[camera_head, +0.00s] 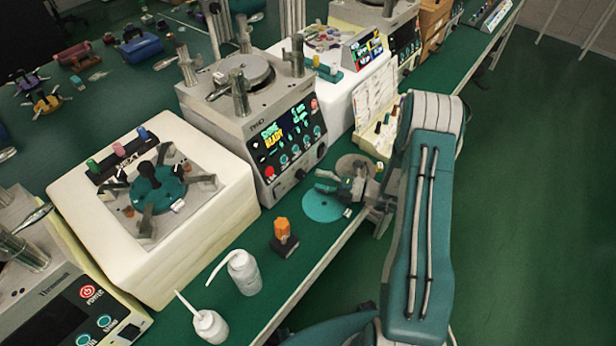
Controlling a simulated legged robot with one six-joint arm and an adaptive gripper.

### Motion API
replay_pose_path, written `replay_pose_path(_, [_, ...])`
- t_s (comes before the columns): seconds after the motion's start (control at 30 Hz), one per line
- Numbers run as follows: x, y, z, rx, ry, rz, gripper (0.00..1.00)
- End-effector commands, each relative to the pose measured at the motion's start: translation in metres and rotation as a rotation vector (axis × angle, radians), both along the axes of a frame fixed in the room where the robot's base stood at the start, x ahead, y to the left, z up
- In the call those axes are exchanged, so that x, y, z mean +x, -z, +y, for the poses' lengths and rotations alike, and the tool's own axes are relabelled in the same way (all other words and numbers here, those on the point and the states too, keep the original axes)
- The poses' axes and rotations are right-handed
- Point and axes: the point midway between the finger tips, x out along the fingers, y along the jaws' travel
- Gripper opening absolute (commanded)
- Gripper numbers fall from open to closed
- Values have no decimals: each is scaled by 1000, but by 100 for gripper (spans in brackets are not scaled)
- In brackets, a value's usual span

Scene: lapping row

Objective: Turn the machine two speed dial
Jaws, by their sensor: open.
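The middle lapping machine (222,121) is a grey box with a round plate and posts on top. No number reads clearly on it, so I cannot tell for sure that it is machine two. Its front panel (286,137) has a lit screen, round teal buttons and a red button. A small dark knob (300,174) sits low on this front; I cannot tell if it is the speed dial. My gripper (338,187) is open, in front of and to the right of the panel, over the bench and apart from the knob. My wrist partly hides its fingers.
A teal disc (327,205) and a grey disc (357,165) lie on the green bench under my gripper. An orange-topped block (283,237) and two white bottles (244,272) (211,327) stand nearer. A white fixture box (179,258) stands left. Another machine (403,40) stands behind.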

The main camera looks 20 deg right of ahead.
Motion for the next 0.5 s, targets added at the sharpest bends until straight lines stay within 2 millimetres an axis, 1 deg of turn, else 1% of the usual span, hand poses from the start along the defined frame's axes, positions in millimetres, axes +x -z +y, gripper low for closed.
replay_pose_path(0.03, [-6,1,-11,1,6,1,77])
replay_pose_path(0.2, [-24,2,-41,1,6,1,77])
replay_pose_path(0.33, [-34,4,-58,1,4,2,77])
replay_pose_path(0.5, [-40,4,-67,1,2,3,77])
